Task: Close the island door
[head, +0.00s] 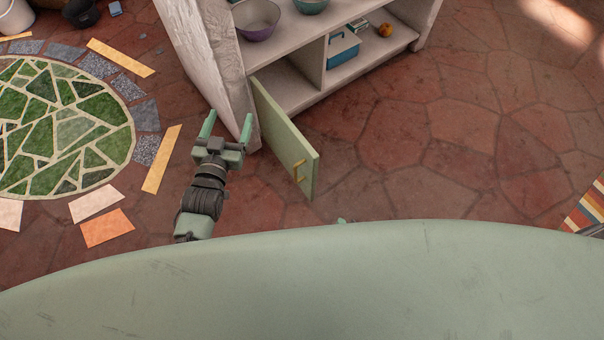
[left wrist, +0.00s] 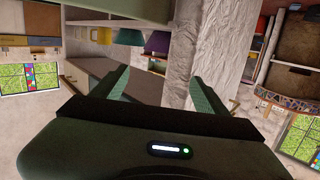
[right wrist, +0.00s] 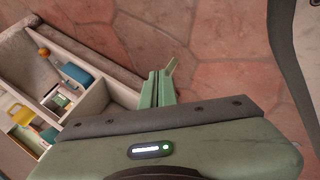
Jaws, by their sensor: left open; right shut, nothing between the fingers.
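The island (head: 205,75) is a whitewashed unit with open shelves at the top middle of the head view. My right gripper (right wrist: 158,88) is shut and empty in the right wrist view. In the head view it is mostly hidden behind my pale green body.
Bowls (head: 256,18), a teal box (head: 343,48) and a round orange item (head: 385,30) stand on the island's shelves. A round green mosaic (head: 60,130) with loose tiles lies on the floor at left. Stone floor (head: 430,140) right of the door is clear. A striped rug (head: 590,208) is at far right.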

